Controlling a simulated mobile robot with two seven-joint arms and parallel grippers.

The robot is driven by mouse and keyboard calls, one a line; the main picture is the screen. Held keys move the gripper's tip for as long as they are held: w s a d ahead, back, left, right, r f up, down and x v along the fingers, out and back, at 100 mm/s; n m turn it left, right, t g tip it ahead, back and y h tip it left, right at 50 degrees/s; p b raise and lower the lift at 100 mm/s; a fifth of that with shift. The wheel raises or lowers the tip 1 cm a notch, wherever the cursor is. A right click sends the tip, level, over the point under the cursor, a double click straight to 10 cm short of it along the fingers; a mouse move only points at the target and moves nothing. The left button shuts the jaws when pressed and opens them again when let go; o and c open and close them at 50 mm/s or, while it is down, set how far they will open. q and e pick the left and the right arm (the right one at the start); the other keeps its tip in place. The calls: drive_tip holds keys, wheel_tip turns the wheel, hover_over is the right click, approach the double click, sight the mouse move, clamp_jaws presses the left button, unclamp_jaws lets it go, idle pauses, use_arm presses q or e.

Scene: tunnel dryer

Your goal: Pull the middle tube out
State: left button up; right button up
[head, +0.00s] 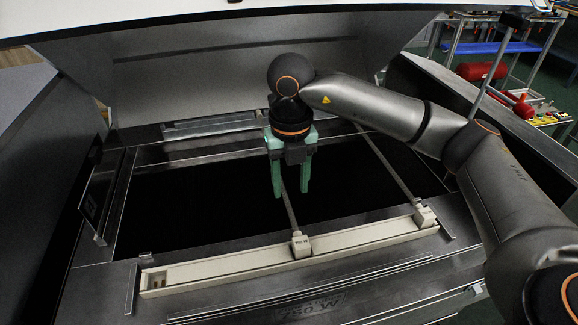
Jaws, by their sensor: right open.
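The middle tube (290,210) is a thin grey rod running from under my right gripper to a pale end block (300,245) seated in the front rail. My right gripper (291,188) has green fingers and points down over the dark opening. It is open, with one finger on each side of the tube as seen from here. I cannot tell whether the fingers touch the tube. The tube's far end is hidden behind the gripper. My left gripper is not in view.
A second tube (390,175) with its own end block (424,215) lies to the right. The cream front rail (220,268) has an empty-looking left end. A raised metal hood (190,75) stands behind the opening. A trolley with red cylinders (482,71) is at the far right.

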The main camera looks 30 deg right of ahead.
sight(290, 209)
wheel_tip(290, 209, down, 8)
drive_tip(key=shift+f+p, duration=0.2)
drive_tip(key=shift+p, duration=0.15)
drive_tip(key=shift+c, duration=0.4)
clamp_jaws()
idle(0.6)
idle(1.3)
